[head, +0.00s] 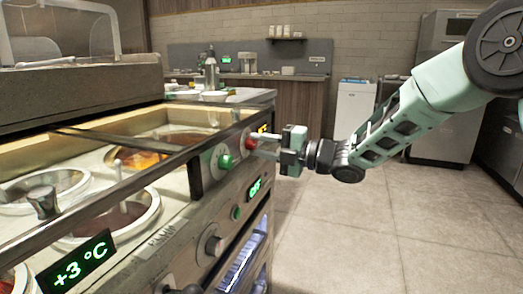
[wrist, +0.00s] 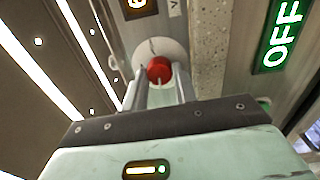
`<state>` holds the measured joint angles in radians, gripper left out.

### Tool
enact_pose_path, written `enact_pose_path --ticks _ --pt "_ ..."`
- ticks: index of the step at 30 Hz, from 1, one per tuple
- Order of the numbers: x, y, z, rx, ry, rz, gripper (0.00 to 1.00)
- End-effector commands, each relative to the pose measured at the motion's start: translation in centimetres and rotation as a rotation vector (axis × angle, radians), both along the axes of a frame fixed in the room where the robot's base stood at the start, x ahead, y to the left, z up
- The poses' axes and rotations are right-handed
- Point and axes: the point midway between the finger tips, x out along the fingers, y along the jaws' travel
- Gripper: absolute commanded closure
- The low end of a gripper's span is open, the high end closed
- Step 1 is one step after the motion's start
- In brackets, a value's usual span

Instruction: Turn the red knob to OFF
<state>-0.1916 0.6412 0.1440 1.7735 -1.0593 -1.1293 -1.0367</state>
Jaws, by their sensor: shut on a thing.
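The red knob (head: 250,143) sits on the front panel of the steel sauce-well counter, at its far end. In the wrist view the red knob (wrist: 159,70) shows between the two finger ends, on a round pale plate (wrist: 160,48). My gripper (head: 268,146) reaches it from the right, with the fingers pointing at the panel. In the wrist view my gripper (wrist: 160,88) is closed on the red knob, one finger on each side. The knob's pointer mark is hidden. A green OFF display (wrist: 281,35) is lit on the panel to the right.
A green knob (head: 225,161) is on the panel nearer than the red one. A grey knob (head: 214,245) sits lower. An orange display (head: 263,128) is near the red knob. Open wells with lids and ladles fill the counter top. The tiled floor (head: 400,225) at right is clear.

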Motion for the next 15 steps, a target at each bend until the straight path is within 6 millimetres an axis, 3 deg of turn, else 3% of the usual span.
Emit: enact_pose_path --ticks 8,9,11,15 --pt "0.0 -0.09 -0.17 -0.004 0.0 0.0 0.95" --pt "0.0 -0.09 -0.17 -0.004 0.0 0.0 0.69" --pt "0.0 -0.09 -0.17 -0.004 0.0 0.0 0.53" --pt "0.0 -0.06 -0.11 -0.002 0.001 0.0 0.5"
